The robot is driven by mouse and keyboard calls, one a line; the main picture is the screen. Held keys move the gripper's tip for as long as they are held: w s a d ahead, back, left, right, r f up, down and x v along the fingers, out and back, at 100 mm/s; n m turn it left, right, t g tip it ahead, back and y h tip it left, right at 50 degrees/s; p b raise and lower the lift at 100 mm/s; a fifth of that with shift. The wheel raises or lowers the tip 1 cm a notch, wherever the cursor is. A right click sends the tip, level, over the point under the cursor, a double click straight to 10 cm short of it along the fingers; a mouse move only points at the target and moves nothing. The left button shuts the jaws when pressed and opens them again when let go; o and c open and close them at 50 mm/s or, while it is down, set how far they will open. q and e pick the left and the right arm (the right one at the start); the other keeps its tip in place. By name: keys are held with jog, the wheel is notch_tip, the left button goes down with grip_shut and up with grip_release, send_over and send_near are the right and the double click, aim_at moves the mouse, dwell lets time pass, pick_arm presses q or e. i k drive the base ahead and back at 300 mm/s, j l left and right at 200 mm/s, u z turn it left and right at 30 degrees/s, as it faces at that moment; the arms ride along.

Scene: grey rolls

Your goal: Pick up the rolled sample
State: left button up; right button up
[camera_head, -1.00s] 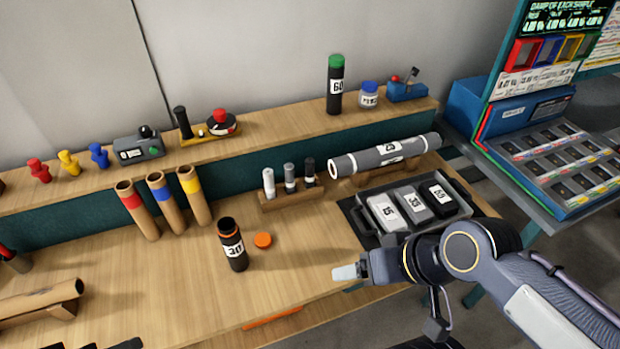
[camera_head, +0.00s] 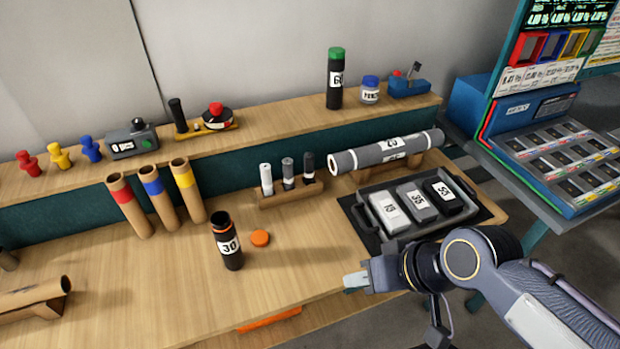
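A large grey roll (camera_head: 375,153) with white labels lies on a wooden cradle (camera_head: 400,165) at the back right of the bench. Smaller upright rolls, white (camera_head: 266,178), grey (camera_head: 288,173) and black (camera_head: 308,166), stand in a wooden holder (camera_head: 290,195) left of it. Which of these is the rolled sample I cannot tell. My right gripper (camera_head: 356,281) is over the bench's front edge, in front of the tray and apart from every roll. Its fingers look close together, but any gap is hard to see. My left gripper is out of view.
A tray (camera_head: 365,218) with labelled blocks sits by my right arm. An open black tube (camera_head: 228,245) marked 30 stands beside its orange cap (camera_head: 260,237). Cardboard tubes (camera_head: 158,200) stand further left. A cardboard roll (camera_head: 35,294) lies at front left.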

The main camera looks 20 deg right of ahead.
aim_at(309, 157)
jog(key=i+l, duration=0.1)
jog(key=l, duration=0.55)
jog(key=i+l+u, duration=0.15)
jog(key=l, duration=1.15)
jog(key=i+l+u, duration=0.1)
jog(key=u, duration=1)
